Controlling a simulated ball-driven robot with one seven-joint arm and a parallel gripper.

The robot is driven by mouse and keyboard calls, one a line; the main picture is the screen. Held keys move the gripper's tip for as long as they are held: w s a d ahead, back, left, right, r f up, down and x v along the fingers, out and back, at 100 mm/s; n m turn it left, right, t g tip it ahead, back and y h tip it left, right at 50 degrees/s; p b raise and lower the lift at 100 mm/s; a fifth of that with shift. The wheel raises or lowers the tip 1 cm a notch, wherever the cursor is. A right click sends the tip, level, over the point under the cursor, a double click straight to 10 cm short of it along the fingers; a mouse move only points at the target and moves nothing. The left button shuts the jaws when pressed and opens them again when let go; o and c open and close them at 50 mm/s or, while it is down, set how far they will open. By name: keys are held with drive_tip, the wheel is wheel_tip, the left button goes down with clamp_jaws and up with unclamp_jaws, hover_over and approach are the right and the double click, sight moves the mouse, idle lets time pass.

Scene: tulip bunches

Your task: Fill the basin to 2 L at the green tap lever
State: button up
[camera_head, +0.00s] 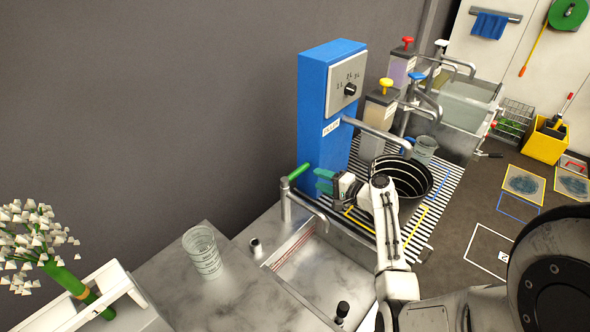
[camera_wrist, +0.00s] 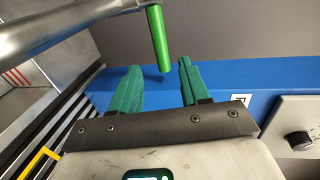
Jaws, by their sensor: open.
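The green tap lever (camera_head: 299,172) sits on top of a steel tap with a curved spout over the basin (camera_head: 318,272). The basin is a sunken metal sink with red lines on its inner wall; its water level cannot be told. My gripper (camera_head: 320,181) is open and empty, its teal fingers just right of the lever. In the wrist view, the lever (camera_wrist: 158,40) points down toward the gap between the fingertips of my gripper (camera_wrist: 160,68). I cannot tell whether they touch it.
A blue dispenser (camera_head: 318,118) with a dial (camera_head: 350,89) marked in litres stands behind the gripper. A black bucket (camera_head: 415,190) sits on a slatted rack to the right. A clear measuring cup (camera_head: 203,256) stands on the left counter; white tulips (camera_head: 35,235) are far left.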

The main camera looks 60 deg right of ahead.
sight(301, 172)
drive_tip(key=x, duration=1)
drive_tip(key=shift+a, duration=0.1)
clamp_jaws()
idle(0.3)
